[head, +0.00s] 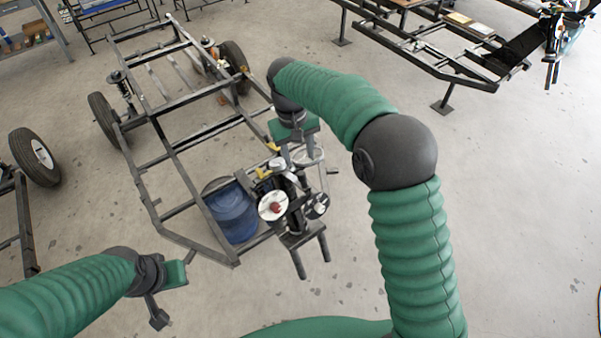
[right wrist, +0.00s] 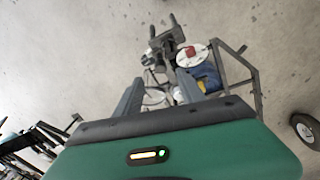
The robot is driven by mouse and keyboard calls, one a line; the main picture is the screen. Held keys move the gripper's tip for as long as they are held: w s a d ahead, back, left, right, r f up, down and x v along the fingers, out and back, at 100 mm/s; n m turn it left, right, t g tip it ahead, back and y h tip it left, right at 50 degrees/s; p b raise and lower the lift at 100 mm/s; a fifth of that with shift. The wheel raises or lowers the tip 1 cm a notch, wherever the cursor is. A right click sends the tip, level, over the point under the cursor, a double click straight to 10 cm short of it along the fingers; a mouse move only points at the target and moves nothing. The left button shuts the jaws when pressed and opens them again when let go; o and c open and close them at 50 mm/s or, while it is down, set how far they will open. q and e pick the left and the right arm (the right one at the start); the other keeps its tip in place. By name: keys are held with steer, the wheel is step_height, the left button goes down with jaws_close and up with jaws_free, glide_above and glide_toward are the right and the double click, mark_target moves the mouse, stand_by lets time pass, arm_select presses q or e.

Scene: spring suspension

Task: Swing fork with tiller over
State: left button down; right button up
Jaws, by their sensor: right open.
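The dark fork assembly (head: 297,240), with two prongs toward me, is at the near right end of a grey tube frame (head: 170,150). A white disc with a red centre (head: 272,206) sits beside it. I cannot clearly pick out the tiller among the parts there. My right gripper (head: 308,163) is above the assembly, pointing down. In the right wrist view its fingers (right wrist: 158,92) are apart, with a pale ring and metal parts beyond them; contact is unclear. The fork (right wrist: 170,42) shows past the fingertips. My left gripper (head: 178,273) is low at left, away from the fork; its jaws are unclear.
A blue drum (head: 230,212) stands inside the frame beside the fork. The frame carries wheels (head: 104,120) at its far end. Another wheel (head: 36,157) is at far left. A second black frame (head: 430,55) stands at upper right. The concrete floor at right is clear.

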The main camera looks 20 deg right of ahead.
mark_target(302, 174)
steer(key=f, duration=0.4)
steer(key=d+f, duration=0.1)
steer(key=f, duration=0.3)
steer(key=w+f+p, duration=0.1)
steer(key=f, duration=0.3)
steer(key=shift+w+d, duration=0.1)
steer(key=shift+d, duration=0.05)
steer(key=shift+f, duration=0.15)
arm_select(q)
steer(key=shift+w+r, duration=0.3)
steer(key=shift+r, duration=0.15)
steer(key=shift+w, duration=0.1)
arm_select(e)
steer(key=shift+f, duration=0.1)
steer(key=shift+c, duration=1.3)
arm_select(q)
steer(key=shift+w, duration=0.1)
arm_select(e)
jaws_close()
